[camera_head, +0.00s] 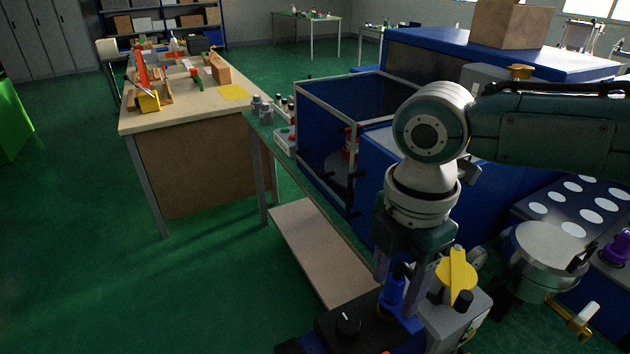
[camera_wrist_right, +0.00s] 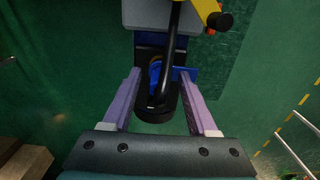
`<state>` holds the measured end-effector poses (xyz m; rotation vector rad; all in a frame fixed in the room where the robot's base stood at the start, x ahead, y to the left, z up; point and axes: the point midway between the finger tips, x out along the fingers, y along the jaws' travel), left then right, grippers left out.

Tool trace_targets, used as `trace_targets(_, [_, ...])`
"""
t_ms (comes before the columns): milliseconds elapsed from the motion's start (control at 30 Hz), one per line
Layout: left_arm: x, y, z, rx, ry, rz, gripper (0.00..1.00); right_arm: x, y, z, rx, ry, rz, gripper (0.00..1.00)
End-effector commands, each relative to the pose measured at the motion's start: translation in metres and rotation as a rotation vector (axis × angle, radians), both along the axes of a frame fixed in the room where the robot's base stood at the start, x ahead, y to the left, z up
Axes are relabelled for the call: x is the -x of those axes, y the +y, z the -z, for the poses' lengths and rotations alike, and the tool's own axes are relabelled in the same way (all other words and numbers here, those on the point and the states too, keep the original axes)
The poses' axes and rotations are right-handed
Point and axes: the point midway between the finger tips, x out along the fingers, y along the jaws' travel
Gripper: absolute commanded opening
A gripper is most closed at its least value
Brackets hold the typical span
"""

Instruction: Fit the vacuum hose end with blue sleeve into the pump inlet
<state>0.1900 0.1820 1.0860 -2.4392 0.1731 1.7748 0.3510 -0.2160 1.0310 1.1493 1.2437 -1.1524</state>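My right gripper (camera_head: 403,300) points down in the lower middle of the head view. Its two purple fingers are apart, with a blue sleeved part (camera_head: 392,292) standing upright between them. In the right wrist view, my right gripper (camera_wrist_right: 162,75) has its fingers either side of a black hose (camera_wrist_right: 171,50) and a blue piece (camera_wrist_right: 185,73). A grey unit with a yellow handle (camera_head: 457,272) stands just right of the fingers. I cannot make out the pump inlet clearly. My left gripper is out of view.
A black box with a knob (camera_head: 347,323) lies left of my right gripper. A narrow bench shelf (camera_head: 310,245) runs behind it. A blue open-framed machine (camera_head: 330,130) stands behind. A workbench with tools (camera_head: 190,105) is at the left. Green floor at left is clear.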

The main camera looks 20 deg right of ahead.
Motion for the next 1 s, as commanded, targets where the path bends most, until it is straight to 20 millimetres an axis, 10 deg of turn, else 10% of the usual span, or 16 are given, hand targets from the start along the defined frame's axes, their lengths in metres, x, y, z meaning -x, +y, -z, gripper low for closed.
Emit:
trace_targets(333, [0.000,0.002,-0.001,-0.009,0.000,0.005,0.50,-0.001,0.000,-0.008,0.000,-0.003,0.000,0.60])
trace_targets(1000, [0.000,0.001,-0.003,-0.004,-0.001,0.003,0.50,0.000,0.000,-0.100,0.000,0.000,0.000,0.60])
